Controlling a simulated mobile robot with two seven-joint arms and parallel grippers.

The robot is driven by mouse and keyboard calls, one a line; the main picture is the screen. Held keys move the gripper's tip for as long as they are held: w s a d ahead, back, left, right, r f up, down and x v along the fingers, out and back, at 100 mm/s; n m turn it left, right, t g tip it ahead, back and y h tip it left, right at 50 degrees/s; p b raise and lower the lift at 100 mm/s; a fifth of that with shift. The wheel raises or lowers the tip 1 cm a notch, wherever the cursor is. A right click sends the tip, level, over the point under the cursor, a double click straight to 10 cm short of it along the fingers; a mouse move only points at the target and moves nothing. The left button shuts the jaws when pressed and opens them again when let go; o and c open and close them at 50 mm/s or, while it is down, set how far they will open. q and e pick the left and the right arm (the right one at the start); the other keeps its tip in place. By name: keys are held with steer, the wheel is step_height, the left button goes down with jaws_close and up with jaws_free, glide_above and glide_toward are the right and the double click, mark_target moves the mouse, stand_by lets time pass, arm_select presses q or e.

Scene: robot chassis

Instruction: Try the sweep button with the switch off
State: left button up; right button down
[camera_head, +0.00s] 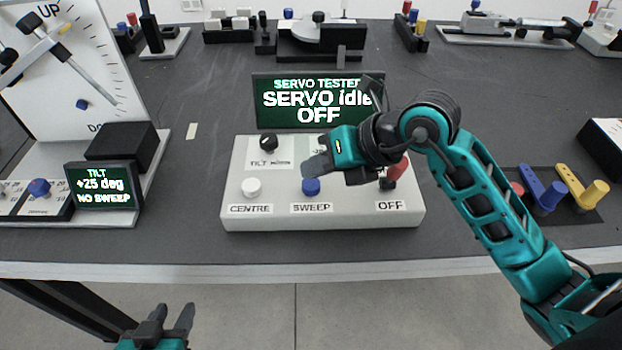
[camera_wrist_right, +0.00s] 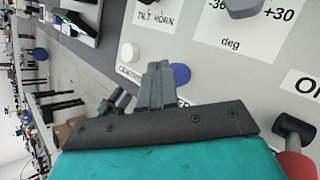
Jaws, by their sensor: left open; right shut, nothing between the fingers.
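The servo tester panel (camera_head: 240,215) is a pale box with a dark knob (camera_head: 269,142), a white CENTRE button (camera_head: 251,187), a blue SWEEP button (camera_head: 311,186) and a red-capped switch (camera_head: 398,168) above an OFF label. Its screen (camera_head: 318,101) reads "SERVO idle OFF". My right gripper (camera_head: 317,166) is shut and empty, over the panel close to the SWEEP button. In the right wrist view the blue button (camera_wrist_right: 180,74) shows beside the fingertips, partly hidden; contact cannot be told. My left gripper (camera_head: 172,318) is open and empty, in front of the bench.
A tilt display (camera_head: 102,186) at left reads "+25 deg NO SWEEP", beside a white dial board (camera_head: 75,70). Blue and yellow levers (camera_head: 566,190) stand at right. Several devices line the back.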

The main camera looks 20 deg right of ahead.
mark_target(317, 184)
steer(key=shift+r, duration=0.15)
step_height(317, 184, up, 5)
steer(key=p, duration=0.4)
steer(key=shift+p, duration=0.3)
stand_by(0.4)
